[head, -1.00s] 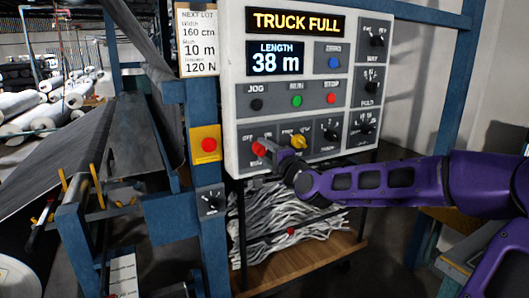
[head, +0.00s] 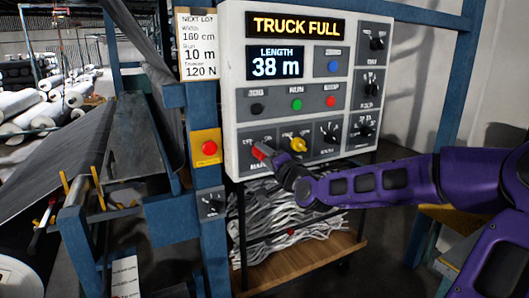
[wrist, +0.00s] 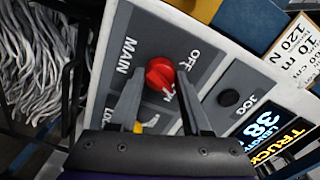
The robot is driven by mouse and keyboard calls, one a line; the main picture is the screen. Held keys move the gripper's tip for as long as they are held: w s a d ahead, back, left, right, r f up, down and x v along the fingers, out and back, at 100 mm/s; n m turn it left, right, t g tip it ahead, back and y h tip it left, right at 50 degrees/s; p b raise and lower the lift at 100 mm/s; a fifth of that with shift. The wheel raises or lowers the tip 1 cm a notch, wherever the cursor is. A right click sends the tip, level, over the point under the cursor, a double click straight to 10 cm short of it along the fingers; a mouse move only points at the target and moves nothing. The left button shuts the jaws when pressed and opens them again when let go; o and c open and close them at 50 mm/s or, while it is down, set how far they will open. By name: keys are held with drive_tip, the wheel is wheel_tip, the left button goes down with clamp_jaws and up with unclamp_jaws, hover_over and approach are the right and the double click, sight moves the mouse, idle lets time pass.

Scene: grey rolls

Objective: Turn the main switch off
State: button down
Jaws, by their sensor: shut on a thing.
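The main switch is a red knob (head: 258,152) at the lower left of the grey control panel (head: 236,100). In the wrist view the red knob (wrist: 160,74) sits beside the words MAIN and OFF. My gripper (head: 268,156) reaches it from the lower right in the head view. In the wrist view my gripper (wrist: 158,88) has one finger on each side of the knob and is shut on it. The fingers cover part of the switch's lettering, and I cannot tell which mark the knob points to.
A yellow knob (head: 298,145) is just right of the main switch, partly hidden in the wrist view. A black JOG button (wrist: 229,98) is close to my right finger. A red button on a yellow plate (head: 208,148) is on the blue post at left.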

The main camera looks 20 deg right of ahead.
drive_tip(key=n+p, duration=0.1)
drive_tip(key=n, duration=0.6)
drive_tip(key=shift+a+n+p, duration=0.1)
drive_tip(key=shift+n+p, duration=0.2)
drive_tip(key=shift+p, duration=0.1)
drive_tip(key=n, duration=0.3)
drive_tip(key=shift+n+b, duration=0.7)
drive_tip(key=shift+n, duration=1)
drive_tip(key=shift+c, duration=1.8)
unclamp_jaws()
drive_tip(key=shift+s, duration=0.15)
